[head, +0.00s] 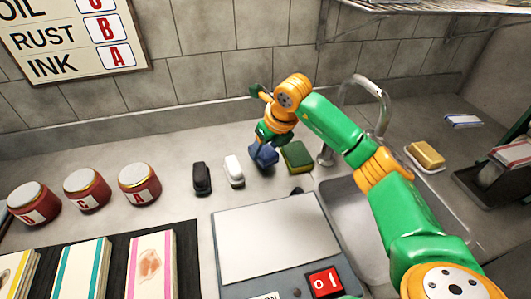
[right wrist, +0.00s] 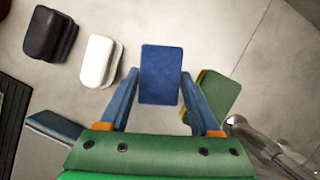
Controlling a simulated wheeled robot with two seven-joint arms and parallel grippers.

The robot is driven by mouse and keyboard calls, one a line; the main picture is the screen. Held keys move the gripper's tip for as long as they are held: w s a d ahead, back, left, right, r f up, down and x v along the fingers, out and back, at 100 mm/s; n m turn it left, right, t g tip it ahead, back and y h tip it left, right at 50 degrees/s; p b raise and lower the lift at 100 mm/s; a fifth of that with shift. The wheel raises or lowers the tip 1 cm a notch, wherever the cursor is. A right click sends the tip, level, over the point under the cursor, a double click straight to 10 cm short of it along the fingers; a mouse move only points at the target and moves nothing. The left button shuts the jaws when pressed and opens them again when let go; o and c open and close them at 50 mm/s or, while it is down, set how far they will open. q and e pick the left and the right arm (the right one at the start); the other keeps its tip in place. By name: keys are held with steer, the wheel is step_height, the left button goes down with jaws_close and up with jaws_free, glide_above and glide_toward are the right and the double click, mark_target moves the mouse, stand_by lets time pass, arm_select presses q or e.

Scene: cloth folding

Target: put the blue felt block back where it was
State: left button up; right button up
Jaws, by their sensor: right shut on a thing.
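The blue felt block (head: 263,156) is between the fingers of my right gripper (head: 265,148), low over the back of the counter. In the right wrist view the blue block (right wrist: 160,74) sits between the two fingers of the gripper (right wrist: 159,90), which is shut on it. Whether its underside touches the counter I cannot tell. A white block (head: 234,170) lies to its left and a green and yellow sponge (head: 297,156) close to its right. A black block (head: 202,178) is farther left. My left gripper is not in view.
Several red jars (head: 139,184) stand at the left. A flat pale panel (head: 270,240) with a red switch (head: 325,283) lies in front. The sink (head: 350,215) and tap (head: 375,95) are to the right. A yellow block on a dish (head: 425,155) lies beyond the sink.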

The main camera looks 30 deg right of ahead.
mark_target(267, 153)
steer(key=shift+s+f, duration=0.1)
steer(key=shift+f, duration=1.3)
steer(key=shift+f, duration=0.2)
steer(key=o, duration=1.2)
steer(key=shift+r, duration=0.1)
steer(key=shift+r, duration=0.35)
steer(key=v, duration=1.1)
steer(key=shift+s+r, duration=0.15)
steer(key=shift+r, duration=0.15)
